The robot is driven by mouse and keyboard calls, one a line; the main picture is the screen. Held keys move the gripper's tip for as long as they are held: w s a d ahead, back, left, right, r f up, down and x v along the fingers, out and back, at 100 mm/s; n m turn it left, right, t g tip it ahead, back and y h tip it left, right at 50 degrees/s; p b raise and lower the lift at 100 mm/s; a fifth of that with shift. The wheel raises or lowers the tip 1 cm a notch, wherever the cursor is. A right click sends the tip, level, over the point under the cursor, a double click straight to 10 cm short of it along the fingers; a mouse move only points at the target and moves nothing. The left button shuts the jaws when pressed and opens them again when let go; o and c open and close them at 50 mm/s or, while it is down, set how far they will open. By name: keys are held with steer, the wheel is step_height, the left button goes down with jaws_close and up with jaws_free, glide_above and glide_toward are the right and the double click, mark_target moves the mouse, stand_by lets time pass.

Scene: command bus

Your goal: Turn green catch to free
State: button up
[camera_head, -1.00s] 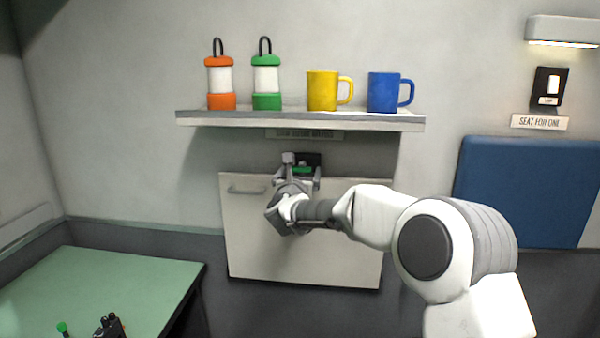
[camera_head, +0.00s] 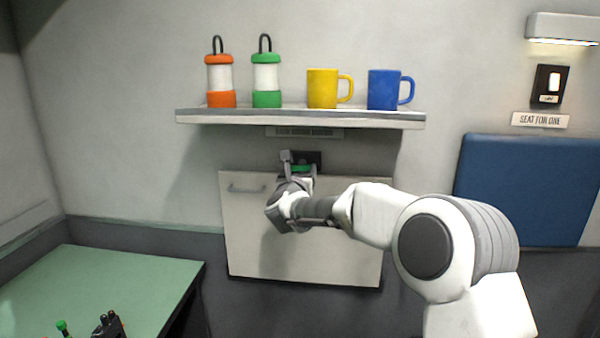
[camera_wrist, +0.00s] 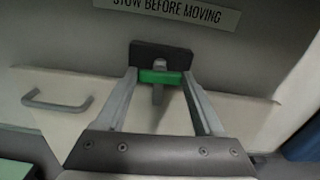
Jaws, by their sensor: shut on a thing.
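The green catch (camera_wrist: 160,77) lies horizontally across a dark mount (camera_wrist: 160,54) above the pale fold-up panel (camera_head: 305,250). It also shows in the head view (camera_head: 303,168), partly hidden by my gripper. My gripper (camera_wrist: 159,80) is shut on the catch, with one finger at its left end and one at its right end. The panel stands upright, flat against the wall.
A shelf (camera_head: 300,119) sticks out above the catch, holding an orange lantern (camera_head: 220,80), a green lantern (camera_head: 266,80), a yellow mug (camera_head: 321,90) and a blue mug (camera_head: 383,90). The panel has a handle (camera_head: 246,188). A green table (camera_head: 110,285) is at lower left.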

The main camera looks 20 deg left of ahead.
steer(key=n+b, duration=0.1)
steer(key=n, duration=0.2)
steer(key=shift+a+f+n+b, duration=0.1)
steer(key=shift+n+b, duration=0.2)
steer(key=shift+n, duration=0.1)
steer(key=n, duration=0.4)
steer(key=shift+n, duration=0.3)
steer(key=n, duration=0.4)
steer(key=shift+n+p, duration=0.3)
steer(key=shift+p, duration=0.05)
steer(key=shift+n+p, duration=0.6)
steer(key=shift+n, duration=1.4)
steer(key=o, duration=1.4)
steer(key=shift+s, duration=0.1)
